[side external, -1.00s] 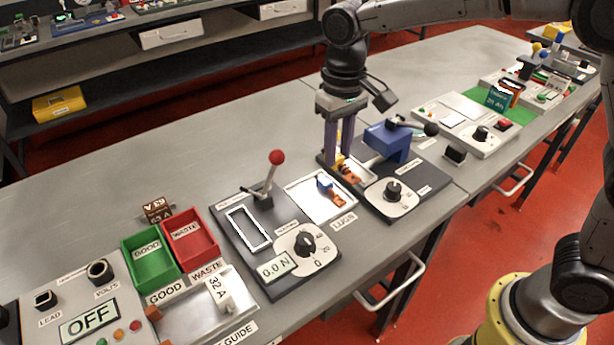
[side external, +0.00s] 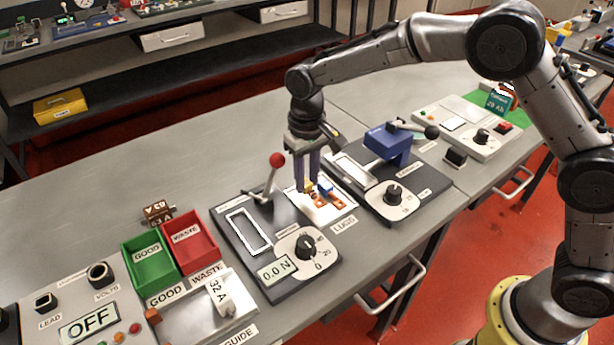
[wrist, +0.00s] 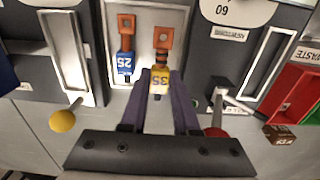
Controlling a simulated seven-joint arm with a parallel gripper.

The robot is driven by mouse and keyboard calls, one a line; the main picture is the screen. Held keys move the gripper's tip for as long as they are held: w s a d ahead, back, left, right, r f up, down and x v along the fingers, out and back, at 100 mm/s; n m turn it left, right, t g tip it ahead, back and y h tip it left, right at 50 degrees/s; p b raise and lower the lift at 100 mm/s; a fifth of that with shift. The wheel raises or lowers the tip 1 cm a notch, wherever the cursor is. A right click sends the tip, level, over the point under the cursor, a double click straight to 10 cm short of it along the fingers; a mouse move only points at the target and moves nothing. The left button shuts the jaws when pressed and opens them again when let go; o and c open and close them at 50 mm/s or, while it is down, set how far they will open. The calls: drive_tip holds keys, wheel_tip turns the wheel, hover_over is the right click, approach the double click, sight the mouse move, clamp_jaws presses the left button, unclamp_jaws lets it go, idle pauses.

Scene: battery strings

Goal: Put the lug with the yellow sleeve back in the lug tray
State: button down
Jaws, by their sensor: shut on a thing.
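The lug with the yellow sleeve (wrist: 160,80), marked 35, has a copper end with a hole. My gripper (wrist: 161,88) is shut on its sleeve. In the side view the yellow sleeve (side external: 308,187) shows at the fingertips of my gripper (side external: 309,189), over the white lug tray (side external: 334,215). Whether the lug touches the tray floor I cannot tell. A lug with a blue sleeve (wrist: 124,62), marked 25, lies beside it in the tray (wrist: 107,50). Both copper ends point the same way.
Left of the tray in the side view stands a tester with a red-knobbed lever (side external: 277,160). To the right is a station with a blue press (side external: 388,143) and black-knobbed handle. Green (side external: 153,272) and red (side external: 193,239) bins stand further left. The bench behind is clear.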

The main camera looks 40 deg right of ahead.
drive_tip(key=shift+f, duration=0.35)
drive_tip(key=shift+f, duration=0.25)
drive_tip(key=c, duration=0.7)
unclamp_jaws()
drive_tip(key=shift+o, duration=0.2)
drive_tip(key=shift+r, duration=0.1)
